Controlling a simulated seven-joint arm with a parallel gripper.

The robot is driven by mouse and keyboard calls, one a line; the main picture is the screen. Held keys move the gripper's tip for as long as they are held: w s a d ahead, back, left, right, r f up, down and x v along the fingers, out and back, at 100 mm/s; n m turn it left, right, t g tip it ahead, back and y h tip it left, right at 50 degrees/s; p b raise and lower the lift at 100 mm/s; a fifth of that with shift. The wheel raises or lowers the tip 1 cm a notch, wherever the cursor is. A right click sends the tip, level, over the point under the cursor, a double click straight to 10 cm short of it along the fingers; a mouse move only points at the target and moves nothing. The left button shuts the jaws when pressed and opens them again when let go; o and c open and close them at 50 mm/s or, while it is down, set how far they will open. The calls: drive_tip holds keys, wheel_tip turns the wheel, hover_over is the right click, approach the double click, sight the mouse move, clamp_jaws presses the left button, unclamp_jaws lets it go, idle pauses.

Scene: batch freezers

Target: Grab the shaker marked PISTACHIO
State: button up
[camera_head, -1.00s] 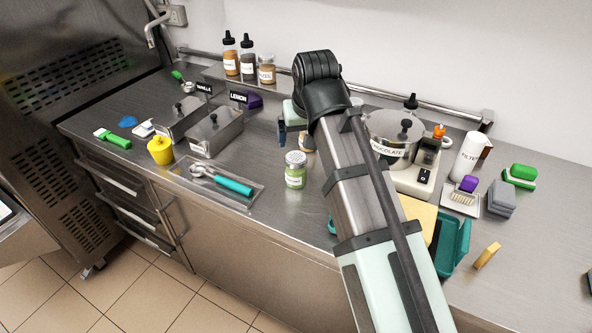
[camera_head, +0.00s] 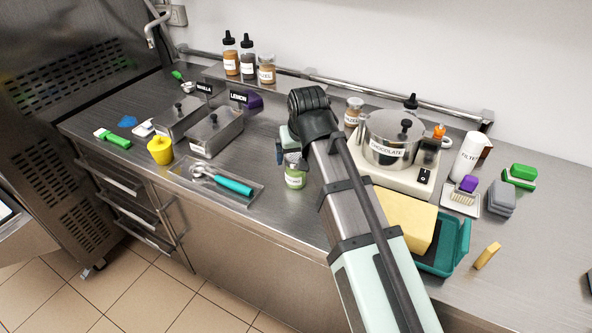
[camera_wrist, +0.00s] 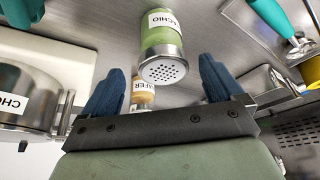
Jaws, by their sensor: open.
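The shaker marked PISTACHIO (camera_head: 295,179) stands upright on the steel counter, with green contents. In the wrist view my gripper (camera_wrist: 161,68) is open, with one blue finger on each side of the gap. The cap appears in line with that gap; nothing shows it being touched. I cannot tell how deep it sits between the fingers.
Another shaker (camera_wrist: 144,94), label ending "AFER", shows beyond the gap. A metal tray with a teal-handled scoop (camera_head: 233,185) lies left of the shaker. The CHOCOLATE pot (camera_head: 391,139) stands to the right, with a yellow sponge (camera_head: 405,220) in front.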

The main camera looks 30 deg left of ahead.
drive_tip(key=shift+x, duration=2.5)
drive_tip(key=shift+s+a, duration=0.1)
drive_tip(key=shift+s, duration=0.05)
drive_tip(key=shift+c, duration=0.3)
drive_tip(key=c, duration=1.1)
